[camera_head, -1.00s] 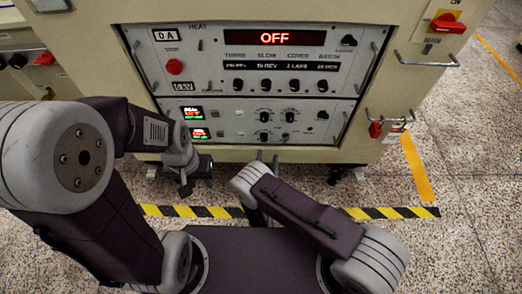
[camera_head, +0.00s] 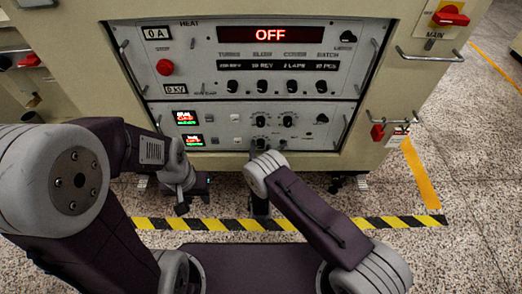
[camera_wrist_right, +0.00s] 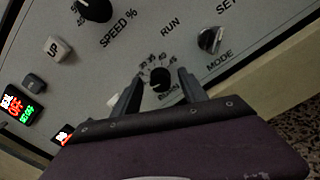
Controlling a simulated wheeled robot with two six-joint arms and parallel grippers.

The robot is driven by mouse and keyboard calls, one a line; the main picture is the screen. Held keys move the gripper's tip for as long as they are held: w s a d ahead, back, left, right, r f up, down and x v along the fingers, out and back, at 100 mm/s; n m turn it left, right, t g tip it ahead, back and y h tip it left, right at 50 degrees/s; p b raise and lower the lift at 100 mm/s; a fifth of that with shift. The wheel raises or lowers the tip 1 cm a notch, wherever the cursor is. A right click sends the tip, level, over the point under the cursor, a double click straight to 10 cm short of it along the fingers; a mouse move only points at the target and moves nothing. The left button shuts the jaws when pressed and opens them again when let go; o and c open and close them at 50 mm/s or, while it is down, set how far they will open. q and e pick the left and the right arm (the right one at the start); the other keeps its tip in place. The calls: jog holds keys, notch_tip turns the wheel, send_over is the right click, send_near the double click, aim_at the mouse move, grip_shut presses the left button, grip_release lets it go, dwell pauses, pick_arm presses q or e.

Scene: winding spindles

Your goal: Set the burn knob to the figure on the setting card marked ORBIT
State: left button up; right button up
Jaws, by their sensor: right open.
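The black burn knob (camera_wrist_right: 160,79) shows in the right wrist view, with a small ring of figures around it and a partly hidden label below. My right gripper (camera_wrist_right: 155,84) is open, its two fingers on either side of this knob; I cannot tell whether they touch it. In the head view my right gripper (camera_head: 258,149) is at the bottom of the lower panel (camera_head: 215,112). My left gripper (camera_head: 183,204) hangs low in front of the cabinet; its jaw state is unclear. I see no card with a legible ORBIT mark.
The mode knob (camera_wrist_right: 209,40) and speed knob (camera_wrist_right: 95,8) are near the burn knob. The upper panel has an OFF display (camera_head: 270,34) and a red stop button (camera_head: 165,67). A red switch (camera_head: 377,132) is at right. Striped tape (camera_head: 300,223) crosses the floor.

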grip_shut()
